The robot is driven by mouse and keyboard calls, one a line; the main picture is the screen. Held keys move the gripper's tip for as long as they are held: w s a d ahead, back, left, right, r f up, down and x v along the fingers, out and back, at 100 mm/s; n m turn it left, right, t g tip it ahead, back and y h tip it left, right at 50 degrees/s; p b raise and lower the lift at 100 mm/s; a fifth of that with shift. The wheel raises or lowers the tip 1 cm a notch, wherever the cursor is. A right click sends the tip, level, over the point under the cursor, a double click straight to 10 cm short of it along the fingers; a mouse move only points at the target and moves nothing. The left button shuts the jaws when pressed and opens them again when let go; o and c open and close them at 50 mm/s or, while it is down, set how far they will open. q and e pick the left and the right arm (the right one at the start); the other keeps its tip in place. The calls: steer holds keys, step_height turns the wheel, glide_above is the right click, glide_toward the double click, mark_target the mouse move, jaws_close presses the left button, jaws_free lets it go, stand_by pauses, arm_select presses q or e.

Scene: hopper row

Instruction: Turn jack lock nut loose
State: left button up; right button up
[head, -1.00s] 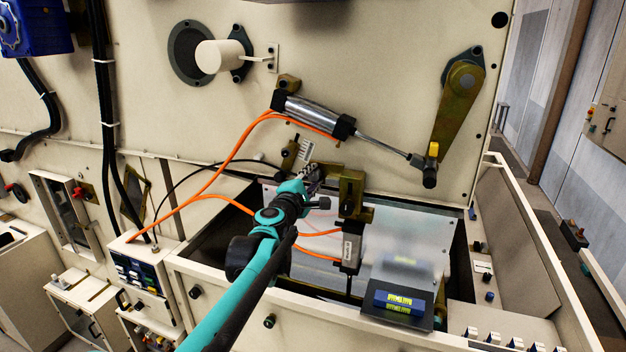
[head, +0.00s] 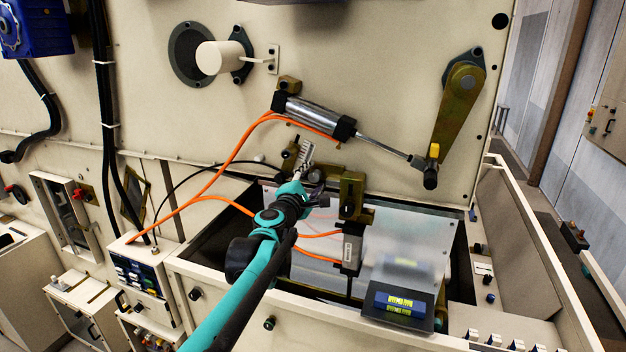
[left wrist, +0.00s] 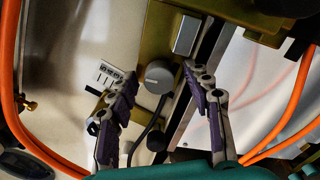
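My left gripper (head: 308,172) is by the machine's side wall, just below the metal cylinder. In the left wrist view its two purple-padded fingers (left wrist: 160,100) are spread apart with nothing held between them. A round grey knob-like part (left wrist: 158,76), which looks like the jack lock nut, sits on a brass bracket (left wrist: 160,30). It shows between and slightly beyond the fingertips, with a gap on each side. In the head view this part is hidden behind my gripper or too small to tell. My right gripper is not in view.
A white marked scale plate (left wrist: 110,74) is close to one finger. Orange hoses (head: 225,165) run beside my arm. A brass block (head: 352,188) stands right of the gripper. The cylinder (head: 312,115) with its rod is above.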

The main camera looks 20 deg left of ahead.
arm_select(q)
steer(key=shift+s, duration=0.15)
steer(key=s, duration=1.1)
steer(key=shift+s, duration=0.4)
steer(key=s+d+f+m+g+h+b, duration=0.15)
steer(key=s+d+f+m+b, duration=0.3)
steer(key=f, duration=0.45)
steer(key=s+d+f+m+g+h+b, duration=0.1)
steer(key=s+d+f+m+g+b, duration=0.15)
steer(key=d+f+m+b, duration=0.55)
steer(key=s+d+f+m+g+h+b, duration=0.1)
steer(key=s+f+m+g+h+b, duration=0.3)
steer(key=f, duration=0.7)
steer(key=s+a+f+m+g+y+b, duration=0.1)
steer(key=s+f+m+y+b, duration=0.2)
steer(key=f, duration=1)
steer(key=s+a+f+m+g+y+b, duration=0.2)
steer(key=s+f+b, duration=0.5)
steer(key=s+f, duration=0.4)
steer(key=shift+s+a+f+m+y+b, duration=0.15)
steer(key=shift+s+f+m+y+b, duration=0.25)
steer(key=shift+f+m+y, duration=0.45)
